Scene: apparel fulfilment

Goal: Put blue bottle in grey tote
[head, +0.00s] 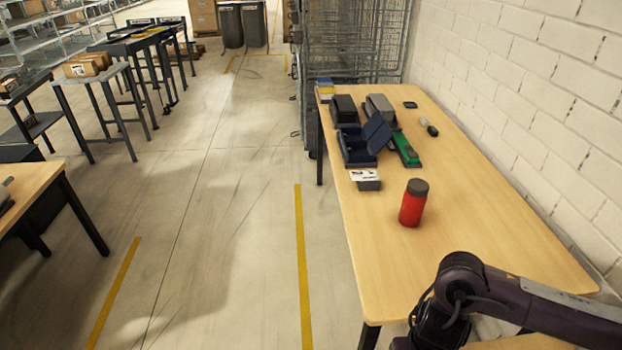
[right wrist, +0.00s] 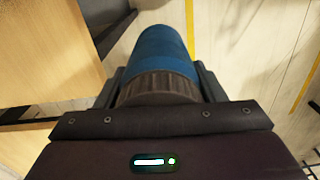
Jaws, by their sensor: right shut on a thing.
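My right gripper (right wrist: 160,88) is shut on the blue bottle (right wrist: 160,52), gripping it around its dark ribbed cap end. The bottle's blue body points away from the wrist, with bare floor and a table edge behind it. In the head view my right arm shows at the lower right, but its gripper and the bottle are out of frame. My left gripper is not in view. No grey tote is clearly recognisable; small dark and grey containers, including a grey one (head: 380,106), stand at the far end of the table.
A red bottle (head: 413,204) stands upright on the wooden table (head: 465,210). A dark blue open box (head: 355,148) and a green item (head: 405,149) lie beyond it. A brick wall borders the table on the right. Open floor (head: 225,230) lies left.

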